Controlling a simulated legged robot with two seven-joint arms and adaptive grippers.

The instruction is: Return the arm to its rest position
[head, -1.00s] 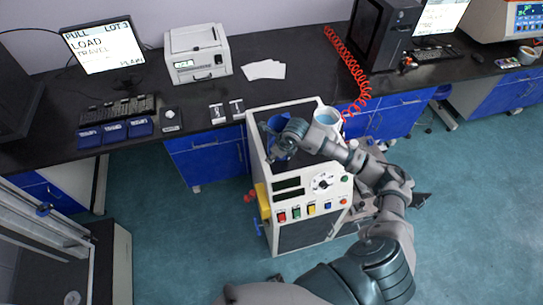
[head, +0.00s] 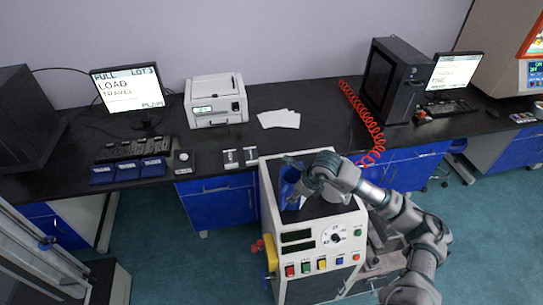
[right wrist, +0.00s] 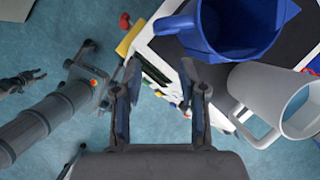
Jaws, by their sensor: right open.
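My right arm reaches in from the lower right of the head view. Its open gripper (head: 290,178) is over the top of the white floor-standing machine (head: 268,225), close to a blue mug (head: 291,193). In the right wrist view the jaws (right wrist: 160,98) are spread with nothing between them. In the head view my wrist hides most of the white mug. My left gripper does not show.
The machine's front has colored buttons and a dial (head: 334,235). Behind it, a black bench (head: 215,140) carries a printer (head: 216,102), monitors, blue trays and a computer tower (head: 393,80). A red coiled hose (head: 365,120) hangs near the arm. Open floor (head: 185,265) lies left of the machine.

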